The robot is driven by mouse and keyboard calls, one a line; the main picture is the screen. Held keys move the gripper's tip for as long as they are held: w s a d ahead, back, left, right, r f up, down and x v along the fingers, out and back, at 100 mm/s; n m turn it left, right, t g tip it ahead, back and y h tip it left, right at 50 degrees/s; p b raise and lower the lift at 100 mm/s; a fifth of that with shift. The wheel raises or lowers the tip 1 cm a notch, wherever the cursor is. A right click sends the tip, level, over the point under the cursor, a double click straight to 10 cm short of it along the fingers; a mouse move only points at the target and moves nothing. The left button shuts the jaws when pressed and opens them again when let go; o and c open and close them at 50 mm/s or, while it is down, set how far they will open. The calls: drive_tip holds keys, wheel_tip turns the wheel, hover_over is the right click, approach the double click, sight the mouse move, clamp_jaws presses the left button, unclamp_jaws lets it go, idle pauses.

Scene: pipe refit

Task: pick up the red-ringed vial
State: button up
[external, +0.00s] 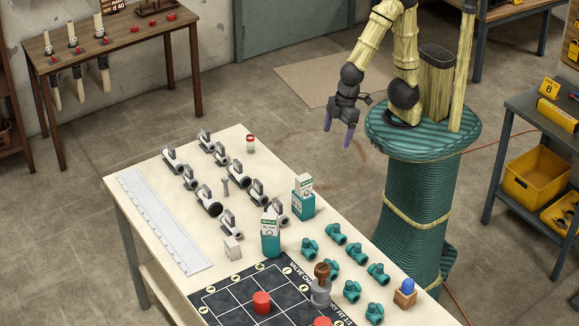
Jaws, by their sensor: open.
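The red-ringed vial (250,144) is a small pale cylinder with a red band at its top. It stands upright near the far corner of the table in the external view. My gripper (341,140) hangs in the air to the right of the vial, beyond the table's right edge. Its two purple fingers point down and are apart, with nothing between them. A clear gap lies between my gripper and the vial.
White-and-black valve fittings (208,200) stand left of the vial. Teal boxes (303,203) and teal valves (336,233) stand nearer the front. A black grid mat (235,303) carries a red cap (262,302). A white ruler-like strip (160,220) lies along the left edge.

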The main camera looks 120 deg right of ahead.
drive_tip(key=c, duration=0.6)
drive_tip(key=shift+o, duration=0.2)
